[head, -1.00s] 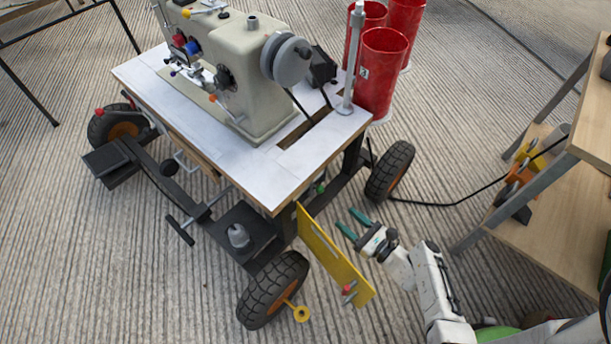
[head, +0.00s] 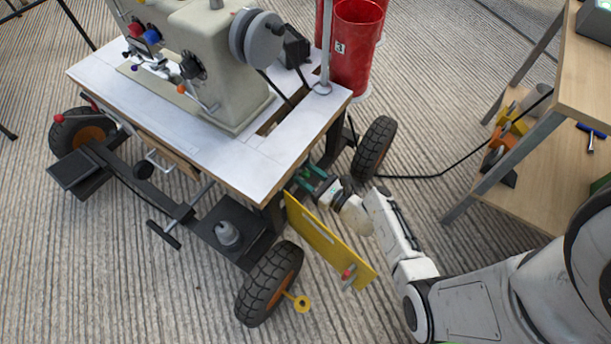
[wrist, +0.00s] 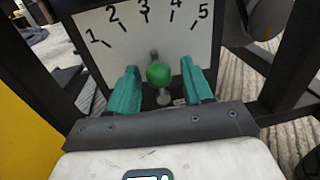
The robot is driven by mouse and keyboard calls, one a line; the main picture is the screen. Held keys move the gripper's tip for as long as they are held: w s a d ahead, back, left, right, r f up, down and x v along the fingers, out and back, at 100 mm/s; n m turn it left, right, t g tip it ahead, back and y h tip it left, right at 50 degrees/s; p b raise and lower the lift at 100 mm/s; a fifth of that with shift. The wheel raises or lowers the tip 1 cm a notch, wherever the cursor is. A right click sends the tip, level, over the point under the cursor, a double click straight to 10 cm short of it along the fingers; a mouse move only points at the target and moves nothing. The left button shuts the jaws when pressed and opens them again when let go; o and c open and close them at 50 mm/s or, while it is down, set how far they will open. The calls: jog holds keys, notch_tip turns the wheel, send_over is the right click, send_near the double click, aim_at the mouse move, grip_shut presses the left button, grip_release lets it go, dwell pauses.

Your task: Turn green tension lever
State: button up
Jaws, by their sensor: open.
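The green tension lever (wrist: 159,75) shows in the wrist view as a round green knob on a short metal bar. It sits in front of a white dial plate (wrist: 145,40) marked 1 to 5, with the bar pointing up near the 3. My gripper (wrist: 162,92) is open, its two teal fingers on either side of the knob, with gaps between finger and knob. In the head view my gripper (head: 312,184) reaches under the right end of the sewing table (head: 265,165). The lever is hidden there.
A yellow panel (head: 328,243) stands close to the left of my arm. Black wheels (head: 375,148) and dark frame legs surround the space. A sewing machine (head: 205,60) and red bins (head: 355,45) are above. A wooden shelf (head: 535,185) stands at right, with a black cable on the floor.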

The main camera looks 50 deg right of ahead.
jog(key=shift+w, duration=0.5)
grip_shut()
dwell(0.3)
